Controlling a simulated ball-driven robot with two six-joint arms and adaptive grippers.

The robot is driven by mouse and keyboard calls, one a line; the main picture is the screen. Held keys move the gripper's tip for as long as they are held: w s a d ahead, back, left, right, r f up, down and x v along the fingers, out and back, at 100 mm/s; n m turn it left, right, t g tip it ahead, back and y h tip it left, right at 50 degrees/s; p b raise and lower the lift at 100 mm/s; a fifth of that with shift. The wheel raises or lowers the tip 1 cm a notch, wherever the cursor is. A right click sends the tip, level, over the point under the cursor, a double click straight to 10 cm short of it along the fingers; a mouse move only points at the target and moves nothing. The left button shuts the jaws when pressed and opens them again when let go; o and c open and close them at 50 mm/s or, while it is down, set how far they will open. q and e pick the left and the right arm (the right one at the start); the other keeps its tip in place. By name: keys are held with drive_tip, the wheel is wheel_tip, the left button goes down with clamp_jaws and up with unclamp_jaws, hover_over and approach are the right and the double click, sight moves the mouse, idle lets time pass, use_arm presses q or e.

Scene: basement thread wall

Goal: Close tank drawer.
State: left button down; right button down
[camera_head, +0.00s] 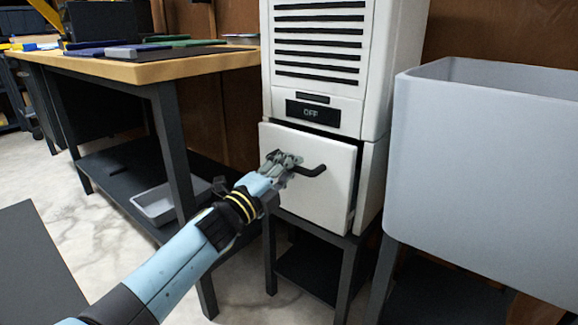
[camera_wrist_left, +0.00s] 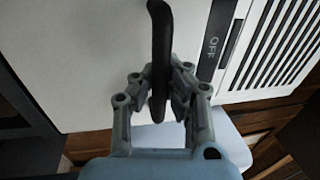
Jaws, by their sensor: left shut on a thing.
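The tank drawer (camera_head: 325,196) is the white front in the lower part of a white appliance (camera_head: 385,60). It stands slightly out from the body, with a dark gap along its top and right edge. Its black bar handle (camera_head: 312,171) is at the middle of the front. My left gripper (camera_head: 284,162) is shut on the left part of the handle. In the left wrist view, the handle (camera_wrist_left: 160,40) passes between the fingers of the left gripper (camera_wrist_left: 160,85), and the drawer front (camera_wrist_left: 70,60) is close behind. My right gripper is in neither view.
The appliance stands on a dark metal stand (camera_head: 346,275). A large grey tub (camera_head: 480,170) stands close on its right. A wooden-topped workbench (camera_head: 150,68) with several flat items is on the left, with a grey bin (camera_head: 155,207) on its lower shelf.

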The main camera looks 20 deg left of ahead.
use_arm(q)
drive_tip(key=shift+f, duration=0.1)
